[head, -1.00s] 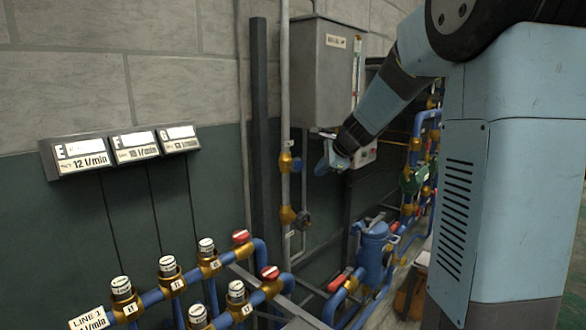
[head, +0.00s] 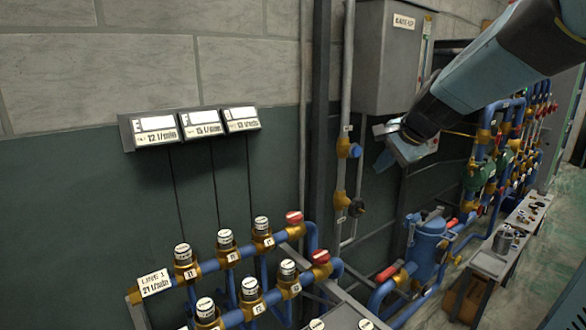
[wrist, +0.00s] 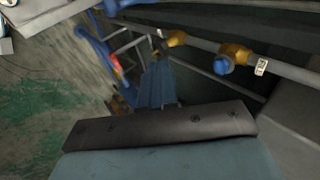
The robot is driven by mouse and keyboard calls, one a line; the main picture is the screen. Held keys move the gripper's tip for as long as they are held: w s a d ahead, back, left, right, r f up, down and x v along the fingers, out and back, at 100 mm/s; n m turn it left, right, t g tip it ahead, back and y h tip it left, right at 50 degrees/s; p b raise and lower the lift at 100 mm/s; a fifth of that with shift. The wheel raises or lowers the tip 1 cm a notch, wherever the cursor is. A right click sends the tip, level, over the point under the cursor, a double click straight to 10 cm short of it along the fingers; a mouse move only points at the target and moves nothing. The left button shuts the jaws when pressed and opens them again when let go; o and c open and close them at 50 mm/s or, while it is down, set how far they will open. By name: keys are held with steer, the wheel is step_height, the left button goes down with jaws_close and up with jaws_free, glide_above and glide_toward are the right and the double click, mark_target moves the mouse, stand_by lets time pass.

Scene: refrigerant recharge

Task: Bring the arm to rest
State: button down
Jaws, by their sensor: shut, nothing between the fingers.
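My arm reaches in from the upper right of the head view. My gripper (head: 388,146) hangs in front of the wall, just below the grey box (head: 388,60) and right of a vertical pipe with a blue-capped brass valve (head: 348,148). Its fingers are shut with nothing in them. In the wrist view my blue finger part (wrist: 156,86) points away over the dark bracket, and the blue-capped valve (wrist: 224,64) lies to its right. Whether the gripper touches anything cannot be told.
Manifolds of blue pipe (head: 215,263) with labelled caps and red knobs fill the lower middle. A blue canister (head: 427,247) stands to their right, beside a low bench (head: 497,255) with small parts. Three flow displays (head: 190,126) sit on the wall. Floor shows at far right.

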steer(key=s+d+f+n+g+h, duration=0.1)
steer(key=s+f+n+h, duration=0.2)
steer(key=s+n, duration=0.9)
steer(key=s, duration=1.1)
steer(key=c, duration=1.8)
jaws_free()
steer(key=shift+s, duration=0.1)
